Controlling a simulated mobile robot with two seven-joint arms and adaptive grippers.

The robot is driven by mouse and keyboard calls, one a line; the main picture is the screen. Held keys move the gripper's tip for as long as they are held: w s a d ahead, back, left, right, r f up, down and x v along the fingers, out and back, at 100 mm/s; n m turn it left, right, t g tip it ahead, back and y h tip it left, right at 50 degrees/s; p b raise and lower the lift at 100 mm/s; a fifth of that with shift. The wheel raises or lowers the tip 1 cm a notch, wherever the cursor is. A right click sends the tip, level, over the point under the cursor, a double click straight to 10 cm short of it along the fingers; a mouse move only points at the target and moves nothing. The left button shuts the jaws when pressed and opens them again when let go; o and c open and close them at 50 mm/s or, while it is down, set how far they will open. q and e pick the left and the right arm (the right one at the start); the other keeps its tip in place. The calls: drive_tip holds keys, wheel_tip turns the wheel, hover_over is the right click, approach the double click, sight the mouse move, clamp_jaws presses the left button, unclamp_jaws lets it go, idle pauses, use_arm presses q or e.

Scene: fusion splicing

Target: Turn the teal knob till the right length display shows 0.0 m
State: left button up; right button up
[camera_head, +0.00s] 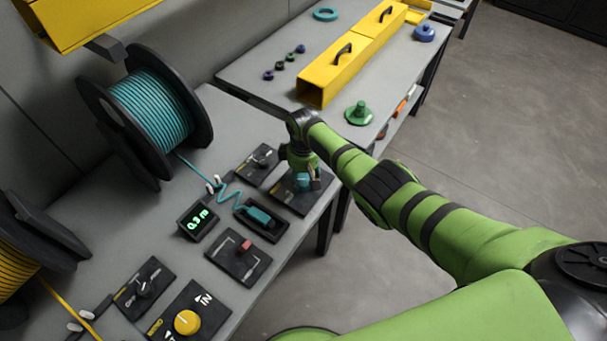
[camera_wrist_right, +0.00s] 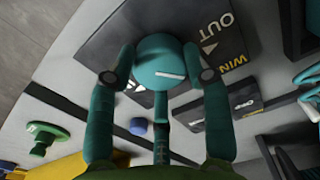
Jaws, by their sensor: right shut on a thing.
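The teal knob (camera_wrist_right: 160,62) sits on a dark panel (camera_wrist_right: 110,35) in the right wrist view, with a white pointer line on its face. My right gripper (camera_wrist_right: 155,75) is shut on the knob, a fingertip at each side. In the head view the knob (camera_head: 303,182) shows only partly below my right gripper (camera_head: 304,172). The length display (camera_head: 197,221) reads 0.3 m in green digits. It stands left of the teal cable clamp tray (camera_head: 262,219). My left gripper is not in view.
A teal cable reel (camera_head: 150,108) stands at the back left, its cable running to the tray. A yellow knob (camera_head: 187,322) and a red-handled panel (camera_head: 239,258) sit nearer. A second table holds yellow boxes (camera_head: 335,75) and a green flanged part (camera_head: 358,113).

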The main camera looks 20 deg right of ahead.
sight(303, 180)
drive_tip(key=m, duration=0.3)
drive_tip(key=shift+s+a+f+m+p, duration=0.1)
drive_tip(key=shift+s+m+p, duration=0.05)
drive_tip(key=shift+m+p, duration=0.2)
drive_tip(key=shift+m, duration=2.05)
drive_tip(key=shift+f, duration=0.1)
drive_tip(key=o, duration=1.1)
drive_tip(key=shift+o, duration=0.2)
drive_tip(key=shift+r, duration=0.2)
drive_tip(key=shift+w+r, duration=0.2)
drive_tip(key=shift+r, duration=0.3)
wheel_tip(303, 180, up, 11)
drive_tip(key=shift+s+f, duration=0.1)
